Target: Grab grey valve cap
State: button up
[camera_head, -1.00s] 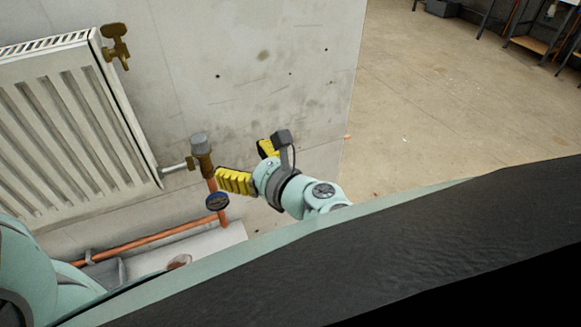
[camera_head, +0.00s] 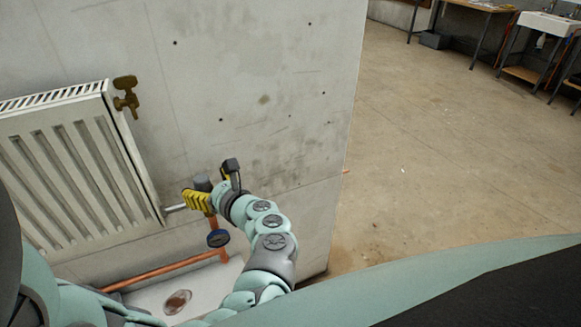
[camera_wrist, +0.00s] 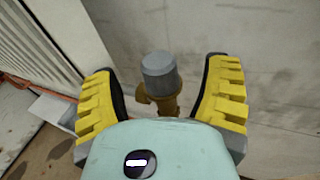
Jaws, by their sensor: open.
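The grey valve cap (camera_head: 203,183) sits on top of a brass valve at the radiator's lower right corner, partly hidden by my gripper (camera_head: 208,188) in the head view. In the wrist view the cap (camera_wrist: 160,72) is a grey cylinder on the brass valve body (camera_wrist: 165,101), between the two yellow fingers. My gripper (camera_wrist: 163,85) is open, with a visible gap between the cap and each finger. The wrist view does not clearly show how far the cap is beyond the fingertips.
The white radiator (camera_head: 70,170) stands at the left against the concrete wall (camera_head: 270,90). A brass fitting (camera_head: 125,97) is at its upper right. Open floor (camera_head: 440,160) lies right of the wall.

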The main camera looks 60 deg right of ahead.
jog(key=shift+x, duration=1.5)
jog(key=shift+a, duration=0.1)
jog(key=c, duration=0.8)
jog(key=shift+c, duration=0.2)
